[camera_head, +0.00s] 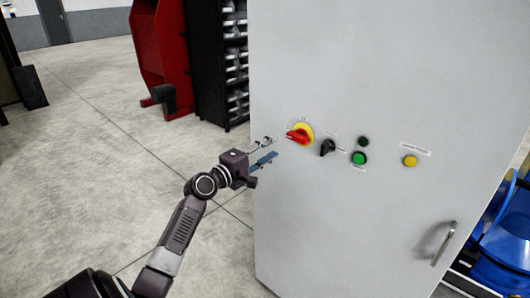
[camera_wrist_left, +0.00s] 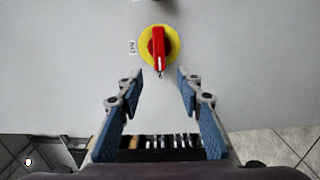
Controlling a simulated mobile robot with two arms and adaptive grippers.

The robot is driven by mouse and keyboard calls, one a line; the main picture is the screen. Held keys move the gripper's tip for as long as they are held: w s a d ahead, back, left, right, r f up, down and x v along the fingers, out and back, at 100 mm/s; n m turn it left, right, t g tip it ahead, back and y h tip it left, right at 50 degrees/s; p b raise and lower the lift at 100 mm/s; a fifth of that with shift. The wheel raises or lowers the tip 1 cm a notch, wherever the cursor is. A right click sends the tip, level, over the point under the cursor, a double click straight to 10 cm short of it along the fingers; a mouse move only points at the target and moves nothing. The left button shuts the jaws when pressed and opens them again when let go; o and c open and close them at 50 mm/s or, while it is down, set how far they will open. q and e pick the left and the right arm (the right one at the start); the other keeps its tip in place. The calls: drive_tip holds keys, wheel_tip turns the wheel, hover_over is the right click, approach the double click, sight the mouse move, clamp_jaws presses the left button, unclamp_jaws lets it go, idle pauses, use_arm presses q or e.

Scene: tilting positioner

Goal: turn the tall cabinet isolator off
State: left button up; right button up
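The tall grey cabinet (camera_head: 330,220) fills the middle and right of the head view. Its isolator (camera_head: 300,134), a red handle on a yellow round plate, is at the upper left of the door. In the left wrist view the isolator (camera_wrist_left: 159,46) lies beyond the fingertips, with its red handle roughly upright in that picture. My left gripper (camera_head: 270,150) is just left of and below the isolator in the head view. In the left wrist view the left gripper (camera_wrist_left: 160,82) is open and empty, its fingers apart and not touching the handle. My right gripper is not seen.
Right of the isolator are a black selector knob (camera_head: 327,147), a green button (camera_head: 359,158) and a yellow button (camera_head: 410,161). A door handle (camera_head: 444,243) is at lower right. A black bin rack (camera_head: 212,65) and a red machine (camera_head: 160,45) stand behind. Floor at left is clear.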

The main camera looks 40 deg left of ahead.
use_arm(q)
drive_tip(key=shift+s, duration=1.1)
